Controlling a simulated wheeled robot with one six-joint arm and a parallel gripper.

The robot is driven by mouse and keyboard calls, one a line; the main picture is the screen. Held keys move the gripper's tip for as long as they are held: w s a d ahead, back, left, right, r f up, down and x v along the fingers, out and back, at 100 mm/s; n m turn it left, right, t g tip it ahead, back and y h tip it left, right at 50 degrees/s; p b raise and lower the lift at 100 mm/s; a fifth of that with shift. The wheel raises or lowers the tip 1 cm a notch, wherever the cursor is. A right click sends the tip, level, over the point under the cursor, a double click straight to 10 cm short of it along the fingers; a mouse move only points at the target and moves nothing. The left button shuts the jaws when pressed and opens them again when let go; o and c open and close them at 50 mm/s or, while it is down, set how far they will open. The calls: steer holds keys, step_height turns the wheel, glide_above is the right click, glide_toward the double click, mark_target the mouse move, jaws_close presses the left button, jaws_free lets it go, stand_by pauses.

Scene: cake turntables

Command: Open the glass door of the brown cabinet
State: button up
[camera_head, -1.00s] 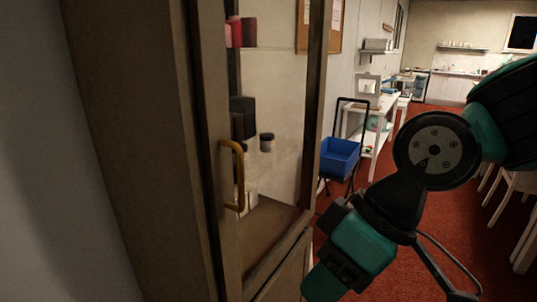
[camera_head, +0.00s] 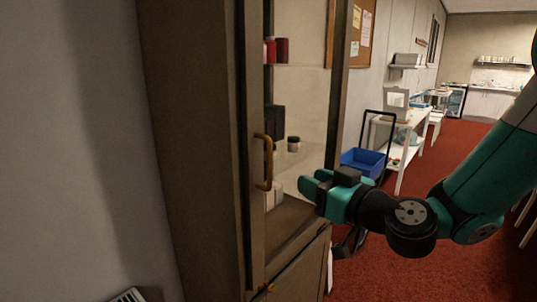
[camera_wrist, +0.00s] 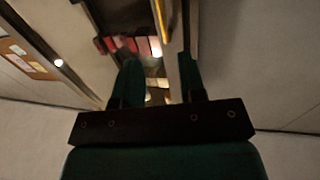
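The brown cabinet (camera_head: 190,130) stands left of centre in the head view, and its glass door (camera_head: 307,105) looks shut. A brass-coloured handle (camera_head: 268,165) stands upright on the door's left frame; it also shows at the top of the wrist view (camera_wrist: 163,18). My gripper (camera_head: 308,188) is in front of the glass, to the right of the handle and apart from it, pointing left. In the wrist view my gripper (camera_wrist: 157,62) has its two green fingers spread with nothing between them. The handle lies beyond the fingertips.
Behind the glass are red items (camera_head: 277,50), a dark box (camera_head: 277,122) and a small jar (camera_head: 293,144). A blue bin cart (camera_head: 363,162) and a white table (camera_head: 400,150) stand to the right. Red floor (camera_head: 400,280) is open in front.

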mark_target(271, 161)
steer(key=p+x, duration=0.8)
steer(key=x, duration=0.5)
steer(key=shift+s+a+r+p, duration=0.1)
steer(key=shift+s+r+p, duration=0.1)
steer(key=shift+p, duration=0.15)
steer(key=shift+w+a+f, duration=0.2)
steer(key=shift+w+a, duration=0.05)
steer(key=shift+w, duration=0.15)
